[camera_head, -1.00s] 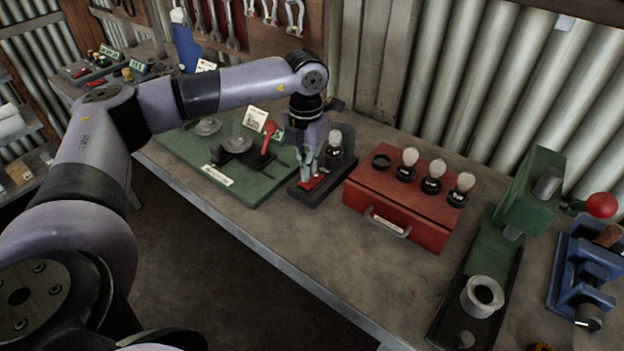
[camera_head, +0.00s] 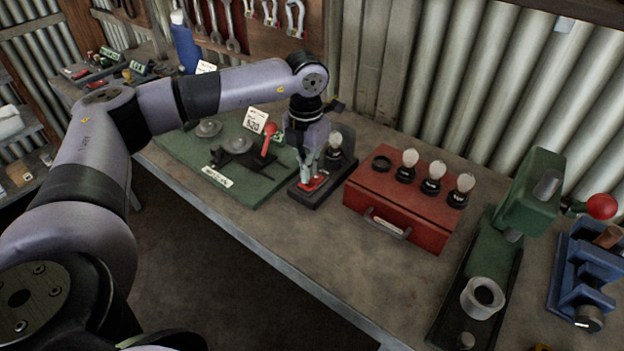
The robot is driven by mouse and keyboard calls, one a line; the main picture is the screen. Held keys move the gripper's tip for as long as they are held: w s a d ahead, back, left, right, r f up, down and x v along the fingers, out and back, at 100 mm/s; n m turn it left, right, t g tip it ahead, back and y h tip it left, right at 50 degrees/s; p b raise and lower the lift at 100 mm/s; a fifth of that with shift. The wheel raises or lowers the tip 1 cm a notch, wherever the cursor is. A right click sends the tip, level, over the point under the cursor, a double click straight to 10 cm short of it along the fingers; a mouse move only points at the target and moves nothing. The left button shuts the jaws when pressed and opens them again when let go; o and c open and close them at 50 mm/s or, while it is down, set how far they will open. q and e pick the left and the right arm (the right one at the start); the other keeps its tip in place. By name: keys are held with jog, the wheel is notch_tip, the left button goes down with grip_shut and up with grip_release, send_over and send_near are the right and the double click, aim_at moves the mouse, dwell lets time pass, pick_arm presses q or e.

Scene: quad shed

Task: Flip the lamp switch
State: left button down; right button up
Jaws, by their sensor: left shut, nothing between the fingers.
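The lamp base (camera_head: 323,192) is a dark block on the bench, with a clear bulb (camera_head: 347,141) at its back end. The red lamp switch (camera_head: 314,183) sits at its front end. My left gripper (camera_head: 306,181) points down from above, shut and empty, with its fingertips at the red switch. It seems to touch the switch, and it hides part of it and part of the lamp base. Whether the bulb is lit is hard to tell; it shows no clear glow. My right gripper is not in view.
A red case (camera_head: 398,212) with several bulbs stands just right of the lamp. A green board (camera_head: 262,190) with a red-knobbed lever lies to the left. A green press (camera_head: 530,195) and a blue vise (camera_head: 585,270) stand at right. The bench front is clear.

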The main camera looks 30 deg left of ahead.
aim_at(307, 184)
pick_arm(q)
jog(key=shift+f+b, duration=0.85)
jog(key=shift+f, duration=0.35)
dwell(0.6)
jog(key=shift+r+p, duration=2.3)
jog(key=shift+r, duration=1.25)
